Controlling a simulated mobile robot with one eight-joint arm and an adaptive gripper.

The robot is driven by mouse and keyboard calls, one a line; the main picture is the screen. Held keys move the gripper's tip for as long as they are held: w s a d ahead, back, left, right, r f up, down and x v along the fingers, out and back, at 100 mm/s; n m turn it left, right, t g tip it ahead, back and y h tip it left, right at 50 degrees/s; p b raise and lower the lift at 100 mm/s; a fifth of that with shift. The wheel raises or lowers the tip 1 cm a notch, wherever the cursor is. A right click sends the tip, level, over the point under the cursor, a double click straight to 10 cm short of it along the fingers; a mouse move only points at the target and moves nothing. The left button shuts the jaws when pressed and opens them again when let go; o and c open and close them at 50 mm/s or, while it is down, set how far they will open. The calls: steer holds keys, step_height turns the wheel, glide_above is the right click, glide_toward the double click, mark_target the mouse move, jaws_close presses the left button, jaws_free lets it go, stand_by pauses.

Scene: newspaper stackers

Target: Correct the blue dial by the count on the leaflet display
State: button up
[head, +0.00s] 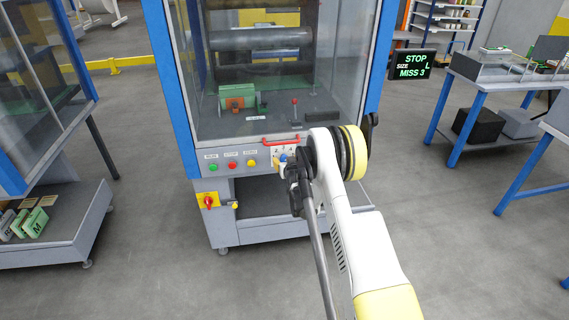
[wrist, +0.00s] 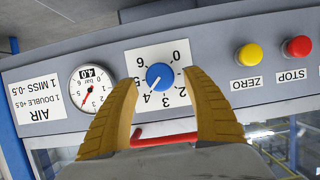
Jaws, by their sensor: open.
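The blue dial (wrist: 160,77) sits on a white numbered plate on the machine's front panel, upside down in the wrist view. Its white mark points to the lower left, near the 3 and 4; the exact setting is hard to read. My gripper (wrist: 162,80) is open, with its yellow fingers on either side of the dial; I cannot tell whether they touch it. In the head view my arm mostly hides the dial. The leaflet display (head: 411,65) reads STOP, SIZE L, MISS 3.
A round gauge (wrist: 91,84) marked 4.0 and an AIR label (wrist: 36,97), "1 MISS -0.5, 1 DOUBLE +0.5", sit beside the dial. Yellow ZERO (wrist: 249,55) and red STOP (wrist: 298,46) buttons are on its other side. A red handle (head: 281,140) runs close by.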

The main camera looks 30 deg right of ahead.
steer(key=shift+x, duration=1.15)
steer(key=c, duration=1.2)
steer(key=shift+o, duration=0.2)
